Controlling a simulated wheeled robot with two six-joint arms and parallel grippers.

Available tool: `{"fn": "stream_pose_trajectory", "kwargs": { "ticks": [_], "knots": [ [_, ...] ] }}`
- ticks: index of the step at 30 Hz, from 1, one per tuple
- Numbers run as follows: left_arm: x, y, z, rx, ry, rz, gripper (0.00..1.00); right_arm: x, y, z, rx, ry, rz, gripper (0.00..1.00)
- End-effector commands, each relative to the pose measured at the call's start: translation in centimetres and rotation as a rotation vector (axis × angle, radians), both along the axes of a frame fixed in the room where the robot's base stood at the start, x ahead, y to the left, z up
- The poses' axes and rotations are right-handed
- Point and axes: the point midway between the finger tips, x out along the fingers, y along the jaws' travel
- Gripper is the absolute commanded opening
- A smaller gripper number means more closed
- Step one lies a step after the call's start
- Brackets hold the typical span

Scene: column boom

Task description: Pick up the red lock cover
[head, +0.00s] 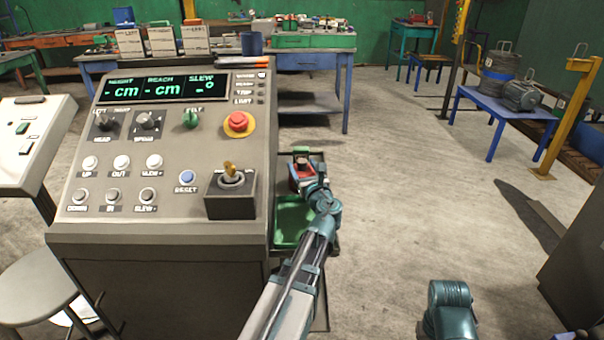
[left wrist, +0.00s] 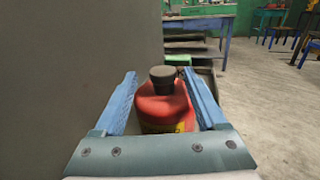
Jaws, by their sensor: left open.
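The red lock cover (head: 299,182) appears to be the red piece with a dark top on the side shelf right of the console. In the left wrist view it is a rounded red body (left wrist: 160,108) with a black knob on top and a yellow label low down. My left gripper (head: 306,184) is at it, with its blue fingers (left wrist: 159,76) open on either side. Whether a finger touches it I cannot tell. Its lower part is hidden by the gripper.
The grey control console (head: 160,245) stands close on the left. A green bin (head: 290,222) is on the side shelf in front of the red piece. A red stop button (head: 238,121) and a joystick (head: 230,176) are on the console. The floor right of the shelf is clear.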

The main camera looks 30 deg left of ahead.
Motion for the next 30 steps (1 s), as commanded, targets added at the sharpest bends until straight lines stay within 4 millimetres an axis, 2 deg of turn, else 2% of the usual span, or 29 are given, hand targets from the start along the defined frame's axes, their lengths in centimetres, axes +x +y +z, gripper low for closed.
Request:
{"fn": "stream_pose_trajectory", "kwargs": {
  "ticks": [7,17,24,26,30],
  "knots": [
    [0.6,0.4,0.1,0.0,0.0,0.001,0.74,0.0,0.0,0.1,0.0,0.0,0.0,0.0],
    [3.8,3.4,0.3,0.0,0.0,0.001,0.74,0.0,0.0,0.3,0.0,0.0,0.0,0.0],
    [3.9,3.5,0.3,0.0,0.0,-0.001,0.74,0.0,0.0,0.3,0.0,0.0,0.0,0.0],
    [3.9,3.5,0.3,0.0,0.0,-0.001,0.65,0.0,0.0,0.3,0.0,0.0,0.0,0.0],
    [3.9,3.5,0.3,0.0,0.0,-0.001,0.4,0.0,0.0,0.3,0.0,0.0,0.0,0.0]
  ]
}}
